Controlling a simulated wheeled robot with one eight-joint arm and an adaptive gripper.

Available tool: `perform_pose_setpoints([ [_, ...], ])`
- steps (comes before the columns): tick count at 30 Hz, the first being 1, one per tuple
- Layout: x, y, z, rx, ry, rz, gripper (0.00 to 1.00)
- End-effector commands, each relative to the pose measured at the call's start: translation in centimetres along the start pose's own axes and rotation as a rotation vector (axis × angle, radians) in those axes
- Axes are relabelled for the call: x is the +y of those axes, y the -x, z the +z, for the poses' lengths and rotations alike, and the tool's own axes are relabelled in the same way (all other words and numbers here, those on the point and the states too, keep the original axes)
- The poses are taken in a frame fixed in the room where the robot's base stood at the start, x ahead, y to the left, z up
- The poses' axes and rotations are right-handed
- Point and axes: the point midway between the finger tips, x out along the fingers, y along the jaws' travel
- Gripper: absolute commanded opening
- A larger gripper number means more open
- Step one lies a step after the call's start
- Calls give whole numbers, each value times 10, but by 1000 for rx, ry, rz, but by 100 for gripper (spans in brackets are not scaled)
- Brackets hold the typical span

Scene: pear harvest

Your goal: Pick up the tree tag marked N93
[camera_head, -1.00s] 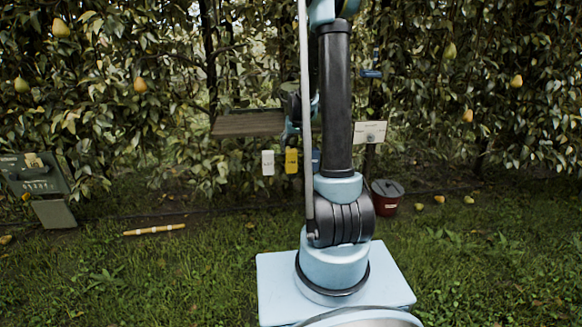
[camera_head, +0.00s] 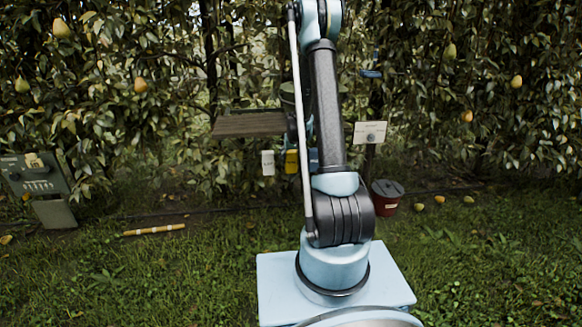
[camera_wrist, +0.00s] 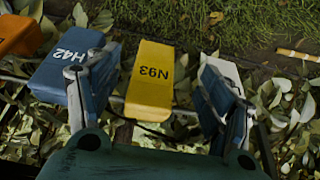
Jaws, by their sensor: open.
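The yellow tag marked N93 (camera_wrist: 150,80) hangs in the middle of the wrist view, its lettering upside down there. My gripper (camera_wrist: 158,98) is open, with one finger on each side of the yellow tag. The left finger overlaps the edge of the blue tag marked H42 (camera_wrist: 66,65). The right finger partly hides a white tag (camera_wrist: 224,72). In the head view the yellow tag (camera_head: 291,162) is partly covered by my arm, and my gripper is mostly hidden behind the arm.
An orange tag (camera_wrist: 18,36) is at the wrist view's left edge. In the head view, a wooden shelf (camera_head: 248,124) stands above the tags. A sign (camera_head: 370,133) and a red bucket (camera_head: 387,198) are at right. A control box (camera_head: 34,175) is at left.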

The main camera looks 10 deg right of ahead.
Motion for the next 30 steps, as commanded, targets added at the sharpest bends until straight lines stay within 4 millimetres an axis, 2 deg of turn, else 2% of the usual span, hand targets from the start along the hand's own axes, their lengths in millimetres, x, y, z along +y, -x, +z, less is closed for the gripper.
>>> perform_pose_setpoints([
  [9, 0, -38, -1, 0, 0, 0, 73],
  [20, 1, -56, -2, 0, 0, 0, 73],
  [30, 4, -93, -11, 0, 0, 0, 73],
])
